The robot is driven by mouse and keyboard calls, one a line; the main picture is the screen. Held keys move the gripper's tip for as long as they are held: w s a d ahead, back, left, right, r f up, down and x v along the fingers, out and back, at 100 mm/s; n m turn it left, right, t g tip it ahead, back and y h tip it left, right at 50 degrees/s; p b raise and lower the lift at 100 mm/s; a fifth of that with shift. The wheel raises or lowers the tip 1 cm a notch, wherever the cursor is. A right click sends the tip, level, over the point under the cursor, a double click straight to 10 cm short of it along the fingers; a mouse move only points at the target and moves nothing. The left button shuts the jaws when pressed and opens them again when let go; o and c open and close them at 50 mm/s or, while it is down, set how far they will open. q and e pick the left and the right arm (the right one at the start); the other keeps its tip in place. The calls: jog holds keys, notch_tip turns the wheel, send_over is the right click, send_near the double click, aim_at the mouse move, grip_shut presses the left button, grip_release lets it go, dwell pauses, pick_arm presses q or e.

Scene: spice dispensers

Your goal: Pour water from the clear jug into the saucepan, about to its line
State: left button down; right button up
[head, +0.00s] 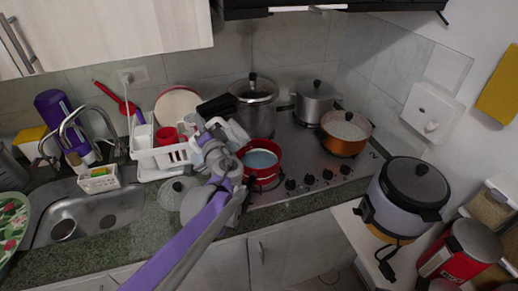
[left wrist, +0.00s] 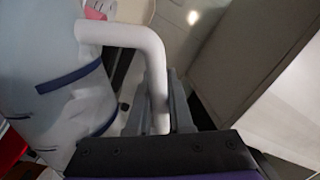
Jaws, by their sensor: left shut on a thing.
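My left gripper (head: 222,143) is shut on the jug's white handle, which shows between the fingers in the left wrist view (left wrist: 148,40). There the jug's pale body (left wrist: 62,75), with a dark blue band, fills the left side. The saucepan stands on the front left of the hob, with a pale bluish surface inside; its line cannot be made out. No pouring stream is discernible, and the jug's exact tilt is unclear. My right gripper is out of view.
A pressure cooker (head: 254,112), a grey lidded pot (head: 315,101) and an orange pot (head: 345,141) stand on the hob (head: 303,156). A white dish rack (head: 160,160) is left of the jug. A rice cooker (head: 402,205) stands front right.

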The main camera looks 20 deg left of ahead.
pick_arm(q)
jog(key=shift+w+r, duration=0.1)
jog(key=shift+d+r, duration=0.1)
dwell(0.5)
jog(key=shift+d+r+m, duration=0.1)
jog(key=shift+r+m, duration=0.05)
jog(key=shift+m, duration=0.15)
jog(key=shift+w+r, duration=0.1)
jog(key=shift+w, duration=0.05)
jog(key=shift+r, duration=0.1)
jog(key=shift+d, duration=0.1)
dwell(0.4)
